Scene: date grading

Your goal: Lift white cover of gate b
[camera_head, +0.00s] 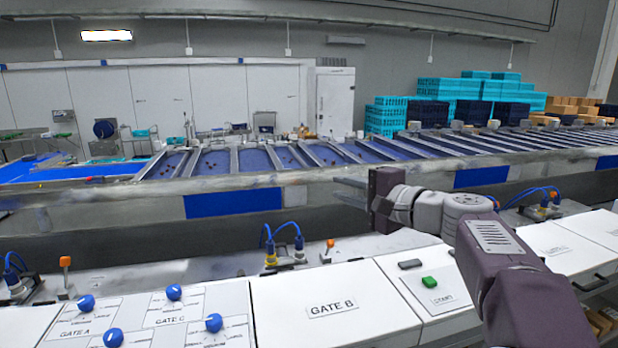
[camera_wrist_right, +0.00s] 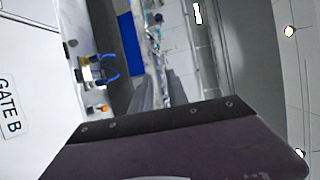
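The white cover of gate B (camera_head: 380,290) lies flat and closed on the console, with a "GATE B" label on it. In the right wrist view the cover (camera_wrist_right: 35,60) fills the left side, with its label partly cut off. My right gripper (camera_head: 350,192) is beyond the far edge of the cover and to its right, over the conveyor side, pointing left. Its two grey fingers (camera_wrist_right: 160,92) are apart with nothing between them, and it does not touch the cover. My left gripper is in neither view.
Left of the cover is a panel with blue knobs (camera_head: 174,292). To its right is a panel with a green start button (camera_head: 429,282). Connectors with blue cables (camera_head: 284,250) and an orange-topped lever (camera_head: 330,246) stand behind the cover. The conveyor rail (camera_head: 130,200) runs beyond.

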